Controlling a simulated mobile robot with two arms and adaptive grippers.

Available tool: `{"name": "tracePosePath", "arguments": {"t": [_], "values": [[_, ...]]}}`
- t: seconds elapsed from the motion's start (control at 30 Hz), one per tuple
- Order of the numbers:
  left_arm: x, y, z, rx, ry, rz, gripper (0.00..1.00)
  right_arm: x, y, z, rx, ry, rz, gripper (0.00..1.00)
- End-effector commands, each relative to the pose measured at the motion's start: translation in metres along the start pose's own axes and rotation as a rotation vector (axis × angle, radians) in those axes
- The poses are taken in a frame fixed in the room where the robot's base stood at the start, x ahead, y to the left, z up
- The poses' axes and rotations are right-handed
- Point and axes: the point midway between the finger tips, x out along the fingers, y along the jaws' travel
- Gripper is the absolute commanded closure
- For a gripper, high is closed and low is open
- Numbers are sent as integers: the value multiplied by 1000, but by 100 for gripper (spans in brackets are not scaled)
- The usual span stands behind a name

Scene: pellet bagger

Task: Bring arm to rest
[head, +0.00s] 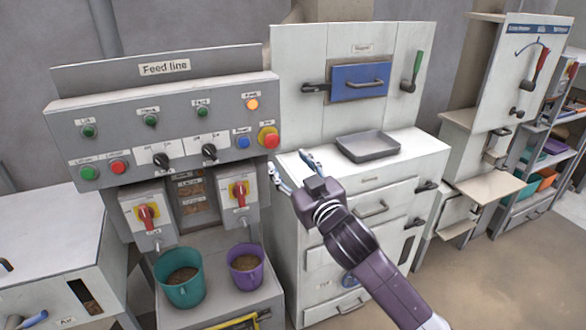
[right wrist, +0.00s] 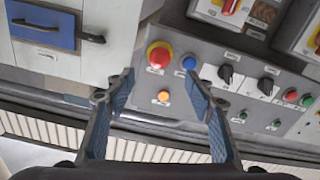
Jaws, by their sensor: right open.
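My right gripper (head: 289,170) is open and empty, and its arm comes in from the lower right. In the head view it is in front of the white cabinet (head: 311,218), near the right end of the feed line panel (head: 125,110). In the right wrist view the open fingers (right wrist: 165,95) have nothing between them that they hold. The red stop button on its yellow base (right wrist: 159,55) and the blue button (right wrist: 189,63) show beyond the fingertips, apart from them as far as I can tell. My left gripper is not in view.
A grey tray (head: 367,146) lies on the white cabinet top. Floor is free at the lower right.

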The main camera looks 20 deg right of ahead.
Motion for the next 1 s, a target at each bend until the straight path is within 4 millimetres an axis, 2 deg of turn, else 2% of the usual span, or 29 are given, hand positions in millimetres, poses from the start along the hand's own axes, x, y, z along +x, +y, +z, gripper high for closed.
{"name": "tracePosePath", "arguments": {"t": [0.2,0.63,0.73,0.77,0.87,0.97,1.0], "values": [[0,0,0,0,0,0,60,-15,0,0,-1,-1,0,51],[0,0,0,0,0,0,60,-16,0,0,0,-1,0,51],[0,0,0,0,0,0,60,-14,0,7,0,-12,0,51],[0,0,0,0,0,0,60,-13,-1,13,0,-22,-1,51],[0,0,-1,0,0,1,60,-6,-4,53,0,-87,-5,51],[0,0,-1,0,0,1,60,1,-10,119,-1,-191,-13,51],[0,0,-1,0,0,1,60,1,-14,150,0,-238,-17,51]]}}
